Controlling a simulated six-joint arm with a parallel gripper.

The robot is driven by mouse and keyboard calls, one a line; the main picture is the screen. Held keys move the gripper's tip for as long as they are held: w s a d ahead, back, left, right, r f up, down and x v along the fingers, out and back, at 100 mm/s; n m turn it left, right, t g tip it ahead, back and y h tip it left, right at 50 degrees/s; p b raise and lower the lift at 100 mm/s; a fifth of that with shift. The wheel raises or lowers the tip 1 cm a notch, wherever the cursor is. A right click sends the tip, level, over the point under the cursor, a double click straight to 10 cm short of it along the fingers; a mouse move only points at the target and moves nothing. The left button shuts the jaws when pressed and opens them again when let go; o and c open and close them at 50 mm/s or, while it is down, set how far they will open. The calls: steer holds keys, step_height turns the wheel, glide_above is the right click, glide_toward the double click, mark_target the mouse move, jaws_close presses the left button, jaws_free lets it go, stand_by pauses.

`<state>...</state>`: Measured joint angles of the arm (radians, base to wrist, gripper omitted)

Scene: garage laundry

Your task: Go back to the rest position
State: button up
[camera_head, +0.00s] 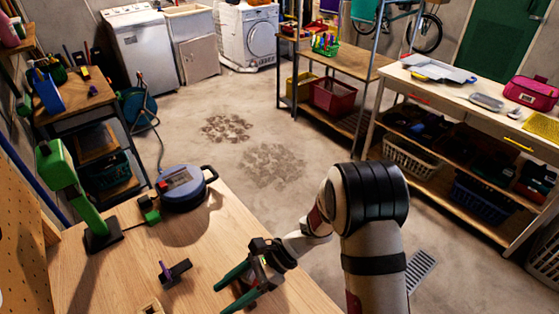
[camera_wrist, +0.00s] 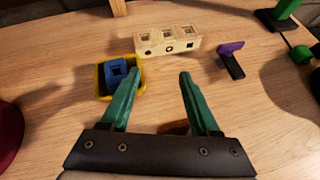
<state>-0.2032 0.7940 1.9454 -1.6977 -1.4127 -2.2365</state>
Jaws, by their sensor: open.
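My gripper (camera_head: 220,298) has two green fingers and hangs over the front part of the wooden workbench (camera_head: 205,235). In the wrist view my gripper (camera_wrist: 158,76) is open, with its fingers apart and nothing held between them. Past the fingertips stand a cream block with square holes (camera_wrist: 153,44) and a yellow tray (camera_wrist: 102,88) holding a blue block (camera_wrist: 117,72). A purple-topped black piece (camera_wrist: 231,60) is to the right; it also shows in the head view (camera_head: 175,270). A brown object at the gripper's base is mostly hidden.
A green post on a black base (camera_head: 75,200) and a blue-grey round device (camera_head: 182,188) stand on the bench. A dark red object (camera_wrist: 8,135) is at the wrist view's left edge. Open floor (camera_head: 250,120) lies beyond, with shelving at right.

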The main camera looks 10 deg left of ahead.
steer(key=w+d+r+m+t+h, duration=0.1)
steer(key=w+r+m+t, duration=0.35)
steer(key=w+m, duration=0.3)
steer(key=w+d+r+m+t, duration=0.1)
steer(key=w+r+m+t, duration=0.3)
steer(key=w+m+t, duration=0.3)
steer(key=w+d+r+m+t+h, duration=0.2)
steer(key=d+r+m+h, duration=0.15)
steer(key=d+m, duration=0.5)
steer(key=w+d+r+m+t+h, duration=0.1)
steer(key=d+r+m+t+h, duration=0.2)
steer(key=d+m, duration=0.55)
steer(key=s+d+m+g+h, duration=0.35)
steer(key=s+m, duration=0.35)
steer(key=m, duration=0.3)
steer(key=s+d+m+g+h, duration=0.2)
steer(key=s+d+m, duration=0.3)
steer(key=s+m, duration=0.3)
steer(key=s+a+f+m+g+y, duration=0.1)
steer(key=s+a+m+g+y, duration=0.1)
steer(key=s+m, duration=0.5)
steer(key=s+a+m+g+y, duration=0.2)
steer(key=s+a+m, duration=0.2)
steer(key=s+m, duration=0.3)
steer(key=shift+s+f+g, duration=0.4)
